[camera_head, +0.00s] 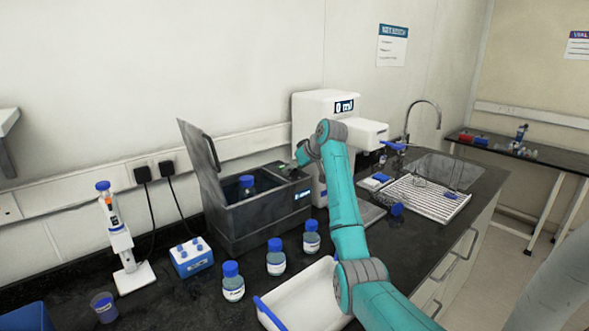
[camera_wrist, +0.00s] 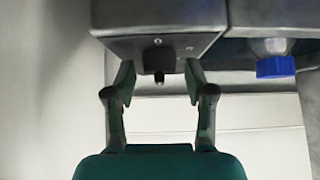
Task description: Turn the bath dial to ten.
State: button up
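The bath is a dark grey box (camera_head: 246,221) with its lid (camera_head: 203,165) raised and a small lit display (camera_head: 302,195) on its front. My gripper (camera_head: 288,170) is at the right end of the bath's top, and my arm partly covers that area. In the wrist view my gripper (camera_wrist: 159,80) is open, its two fingertips apart on either side of a small black dial (camera_wrist: 157,60) on the bath's grey panel (camera_wrist: 120,46). I cannot tell whether the fingers touch the dial. The display's number is too small to read surely.
A blue-capped bottle (camera_head: 247,187) stands in the open bath. Several blue-capped bottles (camera_head: 276,258) stand in front of it. A white machine (camera_head: 316,108) stands behind my arm, and a white tray (camera_head: 300,297) lies at the front. A sink (camera_head: 445,172) is to the right.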

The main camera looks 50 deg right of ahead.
grip_shut()
jog(key=m+g+h, duration=0.1)
jog(key=m, duration=0.1)
jog(key=m+h, duration=0.2)
jog(key=m, duration=0.1)
jog(key=shift+g, duration=0.4)
jog(key=m+g+h, duration=0.1)
jog(key=m, duration=0.1)
jog(key=m+g+h, duration=0.2)
jog(key=m, duration=0.1)
jog(key=m+g, duration=0.5)
jog(key=m, duration=0.1)
jog(key=shift+m+h, duration=0.3)
jog(key=shift+h, duration=0.1)
jog(key=shift+m+g+y, duration=0.4)
jog(key=shift+m+g, duration=0.9)
jog(key=shift+m, duration=0.3)
jog(key=shift+f+m+g+y, duration=0.1)
jog(key=shift+m+g+y, duration=0.2)
jog(key=shift+m+g, duration=0.5)
